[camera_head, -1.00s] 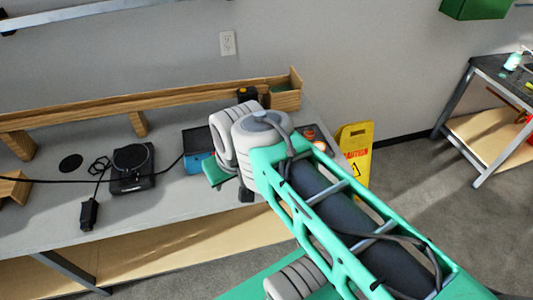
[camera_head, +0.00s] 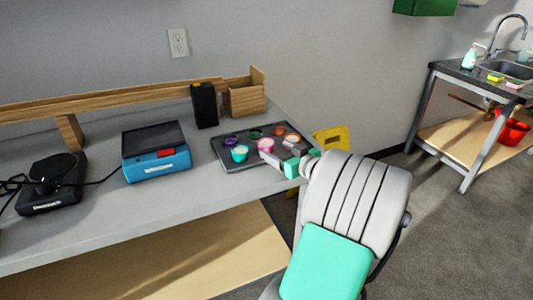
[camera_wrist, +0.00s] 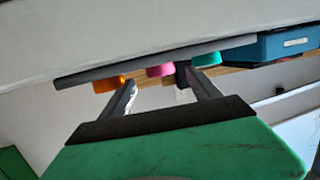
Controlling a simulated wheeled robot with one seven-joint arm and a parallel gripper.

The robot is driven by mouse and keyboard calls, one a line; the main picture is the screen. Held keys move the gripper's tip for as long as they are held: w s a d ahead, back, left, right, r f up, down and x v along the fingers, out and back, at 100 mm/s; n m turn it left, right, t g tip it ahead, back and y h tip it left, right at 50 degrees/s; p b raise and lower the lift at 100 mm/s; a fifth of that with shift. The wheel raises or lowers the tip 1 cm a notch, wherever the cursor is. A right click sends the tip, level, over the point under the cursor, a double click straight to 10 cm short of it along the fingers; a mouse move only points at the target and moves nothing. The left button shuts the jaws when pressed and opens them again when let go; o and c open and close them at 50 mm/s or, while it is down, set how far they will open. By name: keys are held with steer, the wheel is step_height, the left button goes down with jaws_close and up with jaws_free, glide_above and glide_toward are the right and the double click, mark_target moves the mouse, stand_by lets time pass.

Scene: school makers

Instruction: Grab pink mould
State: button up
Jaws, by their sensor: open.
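The pink mould (camera_head: 266,145) is a small round cup on a dark tray (camera_head: 226,156) near the right end of the bench. In the wrist view the pink mould (camera_wrist: 160,71) shows beyond the fingers, roughly between them, and the picture appears upside down. My gripper (camera_wrist: 161,88) is open, with nothing seen between its fingers. In the head view my gripper (camera_head: 282,153) is at the tray's right front edge, close to the pink mould. Whether it touches the mould I cannot tell. My arm hides part of the tray's right side.
Other small cups are behind. A blue device (camera_head: 157,160) sits left of the tray. A black box (camera_head: 204,105) and wooden holder (camera_head: 245,98) stand behind it.

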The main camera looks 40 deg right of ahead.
mark_target(271, 146)
steer(key=x, duration=0.5)
steer(key=c, duration=1.4)
steer(key=shift+c, duration=0.2)
